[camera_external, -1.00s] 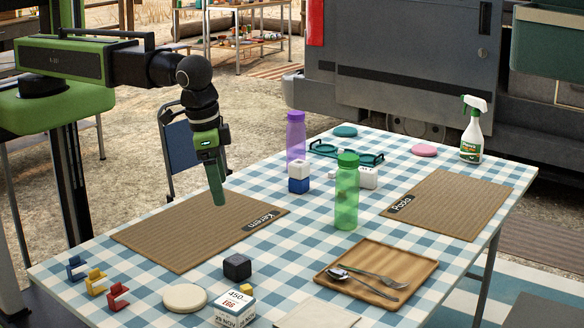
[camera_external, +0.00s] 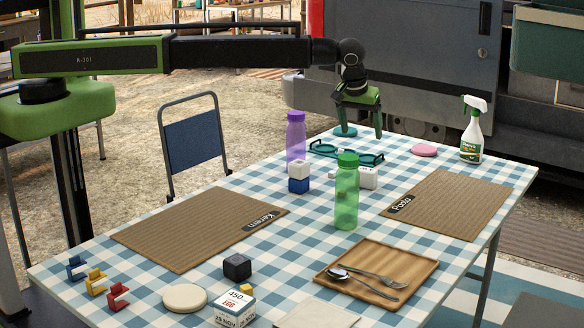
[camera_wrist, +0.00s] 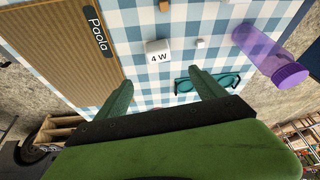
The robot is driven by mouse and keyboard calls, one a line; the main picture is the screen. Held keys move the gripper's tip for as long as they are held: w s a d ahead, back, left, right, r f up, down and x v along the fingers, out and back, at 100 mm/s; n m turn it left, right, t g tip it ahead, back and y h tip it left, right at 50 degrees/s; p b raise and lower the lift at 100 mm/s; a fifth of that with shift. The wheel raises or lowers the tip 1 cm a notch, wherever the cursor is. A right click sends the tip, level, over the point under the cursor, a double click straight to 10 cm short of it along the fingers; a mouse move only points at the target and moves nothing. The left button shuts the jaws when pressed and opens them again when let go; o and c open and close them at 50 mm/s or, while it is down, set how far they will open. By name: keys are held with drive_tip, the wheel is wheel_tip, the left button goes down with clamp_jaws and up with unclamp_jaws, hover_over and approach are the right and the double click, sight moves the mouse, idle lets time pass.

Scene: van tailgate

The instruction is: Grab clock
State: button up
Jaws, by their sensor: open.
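A small white block (camera_external: 368,177) with dark marks on its face stands on the checked table, right behind the green bottle. In the wrist view it reads "4 W" (camera_wrist: 158,52). It may be the clock, but I cannot be sure; no clock with a dial shows. My gripper (camera_external: 360,130) is open and empty, above the far end of the table, its fingers pointing down. In the wrist view my gripper (camera_wrist: 160,82) has its two green fingers spread apart, with the white block lying beyond the gap between the fingertips.
Teal glasses (camera_external: 345,152) lie close to the white block. A green bottle (camera_external: 346,200), a purple bottle (camera_external: 296,140) and stacked white and blue cubes (camera_external: 298,177) stand nearby. A spray bottle (camera_external: 472,135) and pink disc (camera_external: 424,150) are right. The Paola mat (camera_external: 455,205) is clear.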

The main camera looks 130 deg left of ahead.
drive_tip(key=b, duration=0.9)
approach(367, 170)
drive_tip(key=x, duration=0.5)
drive_tip(key=shift+s+a, duration=0.1)
drive_tip(key=shift+s+a+f, duration=0.1)
drive_tip(key=shift+a+f, duration=0.05)
drive_tip(key=shift+a, duration=0.1)
drive_tip(key=b+x, duration=0.5)
drive_tip(key=shift+d+f, duration=0.15)
drive_tip(key=shift+f, duration=0.05)
drive_tip(key=shift+r, duration=0.2)
drive_tip(key=c, duration=1.6)
drive_tip(key=shift+o, duration=0.2)
wheel_tip(367, 170, up, 5)
drive_tip(key=p, duration=0.5)
drive_tip(key=w+d+r+p, duration=0.2)
drive_tip(key=d+r+p, duration=0.4)
drive_tip(key=d, duration=0.5)
drive_tip(key=shift+d, duration=0.25)
